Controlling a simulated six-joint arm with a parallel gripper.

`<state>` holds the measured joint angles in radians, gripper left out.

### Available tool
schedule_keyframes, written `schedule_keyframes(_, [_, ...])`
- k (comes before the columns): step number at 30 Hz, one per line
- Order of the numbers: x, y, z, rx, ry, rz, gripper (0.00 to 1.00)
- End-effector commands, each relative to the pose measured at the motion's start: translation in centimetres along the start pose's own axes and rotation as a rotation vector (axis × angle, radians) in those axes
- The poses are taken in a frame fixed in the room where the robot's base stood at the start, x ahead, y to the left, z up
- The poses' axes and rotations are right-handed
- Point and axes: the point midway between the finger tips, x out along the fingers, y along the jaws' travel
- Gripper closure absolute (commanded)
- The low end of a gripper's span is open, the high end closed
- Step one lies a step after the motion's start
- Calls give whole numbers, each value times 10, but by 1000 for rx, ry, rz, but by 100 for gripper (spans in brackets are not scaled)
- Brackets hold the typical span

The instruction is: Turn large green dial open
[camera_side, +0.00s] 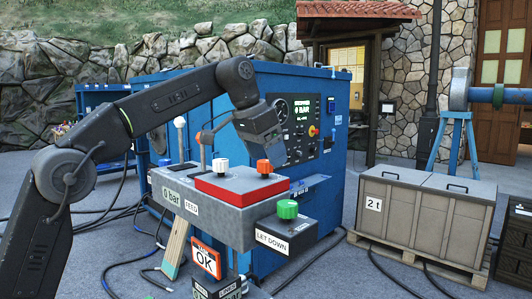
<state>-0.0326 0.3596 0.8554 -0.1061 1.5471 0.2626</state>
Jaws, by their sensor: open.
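The large green dial (287,209) sits on top of a small dark box (290,236) labelled LET DOWN, at the right front of the grey control console (240,222). My gripper (274,158) hangs above the console's red block, higher than the green dial and a little to its left. It is open, apart from the dial, and nothing shows in it. Its fingers are small and dark here, so their gap is hard to make out.
An orange knob (264,166) stands on the red block (242,187) close under my gripper. A white knob (221,165) and white-topped levers (180,122) stand to the left. A blue cabinet (338,190) is behind. Grey crates (425,213) stand at right.

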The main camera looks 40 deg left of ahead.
Motion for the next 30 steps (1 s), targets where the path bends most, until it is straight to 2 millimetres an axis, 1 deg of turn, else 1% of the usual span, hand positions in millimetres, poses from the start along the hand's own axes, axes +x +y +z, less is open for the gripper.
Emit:
schedule_keyframes(7, [0,0,0,-1,-1,0,24])
schedule_keyframes(10, [2,3,-2,-36,-8,-14,24])
schedule_keyframes(13, [4,10,-5,-144,-22,-59,24])
schedule_keyframes(18, [8,24,-11,-394,-24,-166,24])
schedule_keyframes(21, [8,29,-14,-506,-11,-212,24])
schedule_keyframes(26, [11,31,-14,-580,-2,-242,24])
schedule_keyframes(30, [24,28,-13,-582,-4,-243,24])
